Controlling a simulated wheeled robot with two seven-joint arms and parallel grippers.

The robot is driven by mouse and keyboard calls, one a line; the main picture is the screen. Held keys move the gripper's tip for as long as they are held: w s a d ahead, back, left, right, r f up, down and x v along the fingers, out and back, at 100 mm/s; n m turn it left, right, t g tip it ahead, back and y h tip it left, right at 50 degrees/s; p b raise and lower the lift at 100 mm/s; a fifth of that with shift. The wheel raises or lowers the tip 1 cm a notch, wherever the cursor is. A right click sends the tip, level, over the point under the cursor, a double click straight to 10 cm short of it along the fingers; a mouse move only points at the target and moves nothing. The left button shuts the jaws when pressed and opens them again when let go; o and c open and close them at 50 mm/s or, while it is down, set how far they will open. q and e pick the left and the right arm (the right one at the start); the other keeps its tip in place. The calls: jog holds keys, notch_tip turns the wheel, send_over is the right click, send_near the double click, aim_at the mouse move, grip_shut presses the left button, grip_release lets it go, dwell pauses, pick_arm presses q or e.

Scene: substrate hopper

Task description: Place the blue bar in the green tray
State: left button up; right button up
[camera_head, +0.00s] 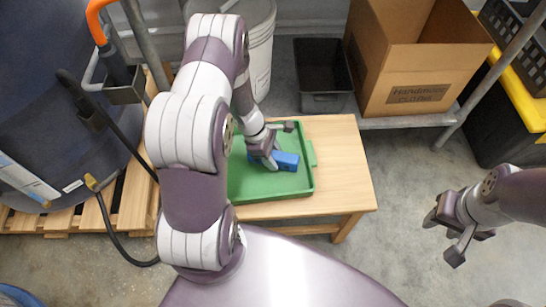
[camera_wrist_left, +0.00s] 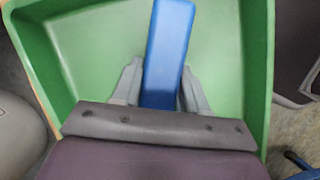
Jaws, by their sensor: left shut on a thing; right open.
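The blue bar (camera_head: 286,161) is in my left gripper (camera_head: 266,158), inside the outline of the green tray (camera_head: 306,187). In the left wrist view, the blue bar (camera_wrist_left: 167,45) runs between the two fingers of my left gripper (camera_wrist_left: 158,88), which are shut on it. The green tray's floor and walls (camera_wrist_left: 258,60) surround the bar there. I cannot tell whether the bar touches the tray floor. The tray sits on a small wooden table, its left part hidden by my left arm. My right gripper (camera_head: 447,229) is open and empty, over the floor at the right.
The wooden table (camera_head: 345,165) has bare room right of the tray. Behind it are a black bin (camera_head: 322,75), a cardboard box (camera_head: 410,60) on a bench and a white bucket (camera_head: 262,50). A large dark blue drum (camera_head: 50,120) stands at the left on a pallet.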

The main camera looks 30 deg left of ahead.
pick_arm(q)
jog(key=o, duration=1.1)
jog(key=shift+o, duration=0.2)
jog(key=shift+r, duration=0.35)
jog(key=s+a+r+m+p, duration=0.1)
jog(key=a+r+p, duration=0.15)
jog(key=r, duration=0.35)
jog(key=a+r+p, duration=0.1)
jog(key=r+p, duration=0.2)
jog(key=r, duration=0.3)
jog(key=s+d+r+m+y, duration=0.2)
jog(key=s+d+r+m, duration=0.2)
jog(key=r+m, duration=0.3)
jog(key=s+d+r+m+y, duration=0.2)
jog(key=s+d+r+m, duration=0.2)
jog(key=m, duration=0.9)
notch_tip(320, 180, up, 3)
jog(key=shift+d+r, duration=0.1)
jog(key=shift+d, duration=0.25)
